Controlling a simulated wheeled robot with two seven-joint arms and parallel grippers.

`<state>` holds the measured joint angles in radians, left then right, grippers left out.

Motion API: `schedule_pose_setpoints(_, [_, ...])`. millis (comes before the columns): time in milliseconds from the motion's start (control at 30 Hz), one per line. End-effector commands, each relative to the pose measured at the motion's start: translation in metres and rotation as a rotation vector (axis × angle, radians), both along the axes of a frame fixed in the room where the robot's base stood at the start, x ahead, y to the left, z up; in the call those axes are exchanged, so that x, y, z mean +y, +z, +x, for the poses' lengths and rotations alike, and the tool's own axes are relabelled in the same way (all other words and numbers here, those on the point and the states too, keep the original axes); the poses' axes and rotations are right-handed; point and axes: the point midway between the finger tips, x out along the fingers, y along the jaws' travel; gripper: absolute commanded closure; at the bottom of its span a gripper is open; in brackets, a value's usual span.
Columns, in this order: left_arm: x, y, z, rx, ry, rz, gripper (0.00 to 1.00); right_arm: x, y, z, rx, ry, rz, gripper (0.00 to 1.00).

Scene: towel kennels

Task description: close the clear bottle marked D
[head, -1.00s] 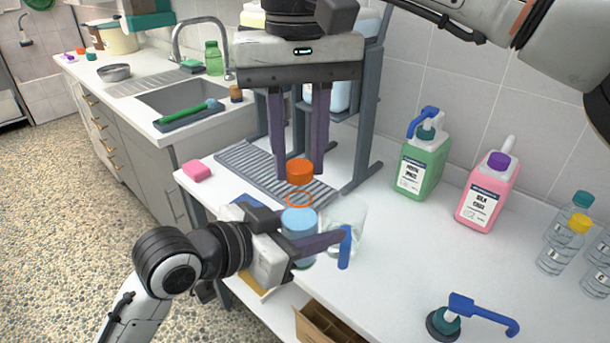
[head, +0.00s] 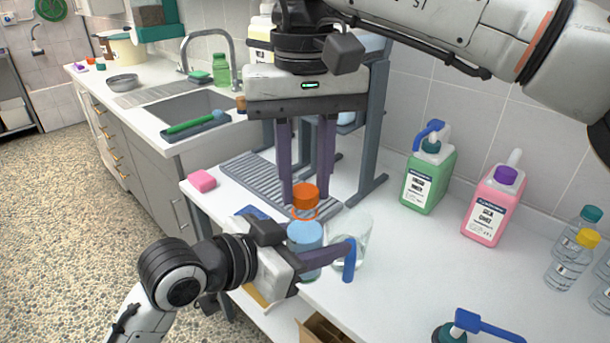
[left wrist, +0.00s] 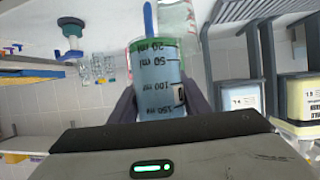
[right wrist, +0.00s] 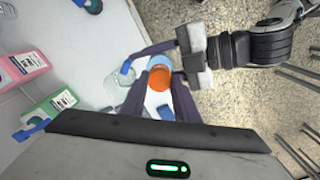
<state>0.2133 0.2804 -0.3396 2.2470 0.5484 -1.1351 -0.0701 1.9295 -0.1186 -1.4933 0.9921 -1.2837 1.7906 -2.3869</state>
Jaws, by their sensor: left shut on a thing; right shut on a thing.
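The clear bottle (head: 305,238), with pale blue contents and an orange ring (head: 303,213) at its neck, stands upright. My left gripper (head: 318,252) is shut around its body. In the left wrist view the bottle (left wrist: 155,82) shows volume marks and a small label too small to read, so I cannot confirm the D. My right gripper (head: 305,186) points down and is shut on an orange cap (head: 305,194), just above the bottle's neck. The cap (right wrist: 154,100) also shows between the fingers in the right wrist view, and hides the bottle mouth.
A clear glass vessel (head: 363,236) and a blue handle-like part (head: 349,262) are close beside the bottle. Green (head: 427,180) and pink (head: 489,207) jugs stand behind to the right, with several small clear bottles farther right. A grey rack (head: 373,140) stands behind; a pink sponge (head: 202,181) lies left.

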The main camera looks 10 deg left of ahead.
Motion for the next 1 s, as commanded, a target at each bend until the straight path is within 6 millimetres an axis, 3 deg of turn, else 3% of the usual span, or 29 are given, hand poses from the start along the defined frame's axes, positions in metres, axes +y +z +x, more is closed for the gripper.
schedule_pose_setpoints(767, [0.000,0.001,0.000,-0.002,0.000,-0.002,1.00,0.000,-0.011,0.000,0.001,-0.008,0.000,0.92])
schedule_pose_setpoints(867, [0.000,0.001,0.000,-0.002,0.000,-0.001,1.00,0.000,-0.011,0.000,0.001,-0.087,-0.001,0.92])
schedule_pose_setpoints(1000, [0.000,0.001,0.000,-0.002,0.000,-0.001,1.00,0.001,-0.011,0.000,0.001,-0.353,-0.001,0.92])
